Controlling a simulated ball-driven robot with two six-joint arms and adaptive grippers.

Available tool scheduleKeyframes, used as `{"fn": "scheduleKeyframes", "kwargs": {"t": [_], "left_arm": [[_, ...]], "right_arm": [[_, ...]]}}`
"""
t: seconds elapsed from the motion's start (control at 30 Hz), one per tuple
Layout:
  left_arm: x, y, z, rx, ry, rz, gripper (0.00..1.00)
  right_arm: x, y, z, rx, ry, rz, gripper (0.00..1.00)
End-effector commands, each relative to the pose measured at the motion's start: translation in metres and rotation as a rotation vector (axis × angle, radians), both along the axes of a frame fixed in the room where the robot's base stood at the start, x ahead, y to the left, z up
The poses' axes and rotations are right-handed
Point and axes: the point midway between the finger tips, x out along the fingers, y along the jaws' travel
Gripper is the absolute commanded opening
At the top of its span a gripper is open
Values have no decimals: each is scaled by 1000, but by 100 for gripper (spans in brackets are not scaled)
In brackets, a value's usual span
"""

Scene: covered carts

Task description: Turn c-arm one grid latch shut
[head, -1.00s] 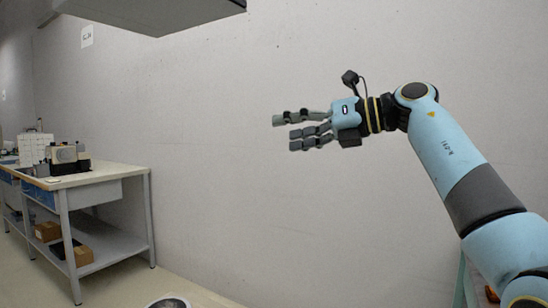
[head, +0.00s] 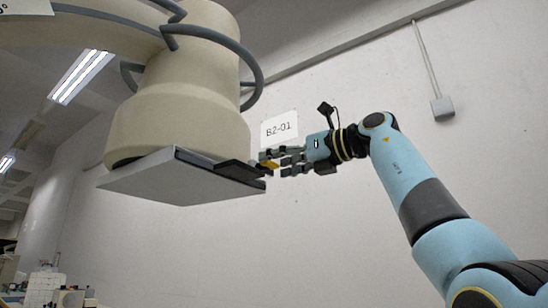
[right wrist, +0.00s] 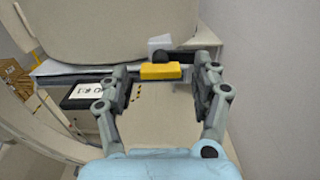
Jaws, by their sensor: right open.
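The c-arm's cream cylindrical head (head: 180,95) hangs at the upper left in the head view, with a flat grey grid panel (head: 170,180) under it. A dark latch piece (head: 240,171) sits at the panel's right corner, with a yellow latch handle (head: 268,164) at its end. My right gripper (head: 284,161) is open, its fingers pointing left at the handle. In the right wrist view the yellow handle (right wrist: 160,71) lies between the tips of my spread right fingers (right wrist: 162,84), and I cannot tell whether they touch it. My left gripper is not in view.
A wall sign reading B2-01 (head: 279,129) is behind the gripper. A grey wall box (head: 443,108) with a conduit is at the upper right. Equipment (head: 68,298) stands low at the left. The space below the panel is clear.

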Motion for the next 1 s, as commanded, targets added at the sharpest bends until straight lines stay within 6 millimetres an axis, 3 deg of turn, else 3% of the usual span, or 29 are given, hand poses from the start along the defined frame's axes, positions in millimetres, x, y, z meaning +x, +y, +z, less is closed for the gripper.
{"fn": "scheduleKeyframes", "kwargs": {"t": [0.13, 0.43, 0.87, 1.0], "left_arm": [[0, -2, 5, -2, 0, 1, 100], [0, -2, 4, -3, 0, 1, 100], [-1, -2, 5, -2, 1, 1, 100], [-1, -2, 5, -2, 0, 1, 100]], "right_arm": [[7, 10, 1, -1, 1, 0, 65], [9, 13, -1, -1, -1, -1, 65], [9, 12, -1, 0, 0, -1, 10], [9, 12, 0, 2, 3, -1, 10]]}}
